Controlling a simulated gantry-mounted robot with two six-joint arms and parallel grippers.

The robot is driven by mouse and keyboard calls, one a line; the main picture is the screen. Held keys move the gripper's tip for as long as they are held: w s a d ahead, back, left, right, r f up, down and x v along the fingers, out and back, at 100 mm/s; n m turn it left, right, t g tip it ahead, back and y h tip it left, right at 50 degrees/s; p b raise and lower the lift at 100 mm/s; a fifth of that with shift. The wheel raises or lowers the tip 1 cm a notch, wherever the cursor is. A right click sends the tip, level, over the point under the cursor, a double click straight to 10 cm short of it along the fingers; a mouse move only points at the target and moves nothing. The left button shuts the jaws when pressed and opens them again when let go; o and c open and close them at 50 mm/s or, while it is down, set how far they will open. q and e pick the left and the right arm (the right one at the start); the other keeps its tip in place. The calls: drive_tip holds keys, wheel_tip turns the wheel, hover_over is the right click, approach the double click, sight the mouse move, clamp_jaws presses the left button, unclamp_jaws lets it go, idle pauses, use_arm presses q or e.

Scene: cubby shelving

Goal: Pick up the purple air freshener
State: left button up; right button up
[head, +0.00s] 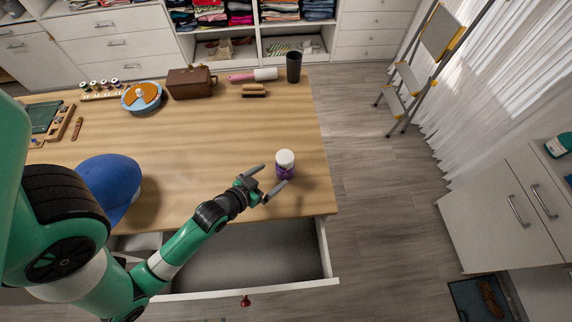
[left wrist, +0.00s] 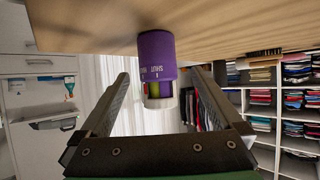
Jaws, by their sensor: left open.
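The purple air freshener (head: 285,171), a small cylinder with a white top, stands upright near the right end of the wooden table. My left gripper (head: 267,180) is open beside it, with its fingers pointing toward it. In the left wrist view, which is upside down, the air freshener (left wrist: 157,58) appears between the two finger lines, near or just beyond the tips. No finger clearly touches it. My right gripper is not in view.
The wooden table (head: 205,135) has a blue cap (head: 110,180) at left, and a brown case (head: 191,83), brushes (head: 254,90) and a black cup (head: 293,67) along its back. An open drawer (head: 250,262) lies below the front edge. The table around the air freshener is clear.

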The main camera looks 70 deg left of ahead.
sight(285, 167)
use_arm(q)
drive_tip(key=shift+x, duration=1.2)
drive_tip(key=x, duration=0.2)
drive_tip(key=b+x, duration=0.1)
drive_tip(key=x, duration=0.2)
drive_tip(key=shift+w+r, duration=0.25)
drive_tip(key=shift+w, duration=0.1)
drive_tip(key=c, duration=1.4)
drive_tip(key=shift+c, duration=0.2)
drive_tip(key=shift+r, duration=0.15)
